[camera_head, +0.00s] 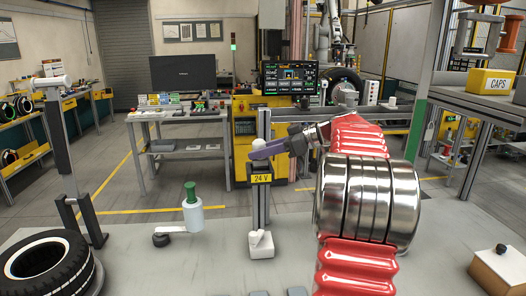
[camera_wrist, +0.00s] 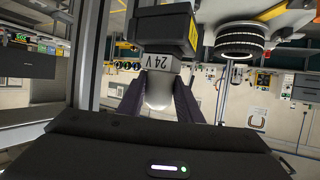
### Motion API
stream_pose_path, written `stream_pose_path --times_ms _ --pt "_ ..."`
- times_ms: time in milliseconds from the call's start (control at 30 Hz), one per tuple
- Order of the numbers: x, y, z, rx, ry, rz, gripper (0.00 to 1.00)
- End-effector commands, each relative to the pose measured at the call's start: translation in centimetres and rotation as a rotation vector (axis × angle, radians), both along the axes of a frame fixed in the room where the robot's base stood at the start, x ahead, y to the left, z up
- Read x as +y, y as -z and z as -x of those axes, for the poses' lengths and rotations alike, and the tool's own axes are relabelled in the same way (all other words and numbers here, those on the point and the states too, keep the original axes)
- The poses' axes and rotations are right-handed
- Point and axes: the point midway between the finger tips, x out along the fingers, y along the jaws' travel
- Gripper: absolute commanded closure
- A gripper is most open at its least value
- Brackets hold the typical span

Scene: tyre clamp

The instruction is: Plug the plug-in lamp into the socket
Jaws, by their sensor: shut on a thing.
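The plug-in lamp (camera_head: 257,145) is white and rounded, at the top of the socket post in the head view. In the wrist view the lamp (camera_wrist: 158,92) stands between the two dark purple fingers. My gripper (camera_head: 268,149) comes in from the right and is shut on it; its fingers (camera_wrist: 158,105) flank it in the wrist view. The socket is the dark box labelled 24 V (camera_head: 261,179); the box (camera_wrist: 165,28) appears inverted in the wrist view. The lamp is upright, directly above the box. Its lower end is hidden, so I cannot tell whether it is seated.
A white bottle with a green top (camera_head: 193,213) is left of the post on the grey bench. A tyre (camera_head: 75,282) lies at the front left, beside a dark stand (camera_head: 73,165). A small box (camera_head: 500,270) sits at the right. The bench between bottle and post is clear.

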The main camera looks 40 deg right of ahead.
Motion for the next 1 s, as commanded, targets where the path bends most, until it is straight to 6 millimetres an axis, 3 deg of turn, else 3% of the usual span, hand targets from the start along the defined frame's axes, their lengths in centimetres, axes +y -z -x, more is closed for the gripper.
stream_pose_path --times_ms 233,267,500,833,1000 --pt "0.0 0.0 0.0 -0.001 0.000 0.000 0.97" --pt "0.0 0.0 0.0 0.000 0.000 0.000 0.67" --pt "0.0 0.0 0.0 0.000 -0.001 0.000 0.51" --pt "-0.1 -0.1 0.1 -0.001 0.000 0.000 0.49" --pt "-0.7 -0.7 1.2 -0.001 0.002 0.000 0.49"
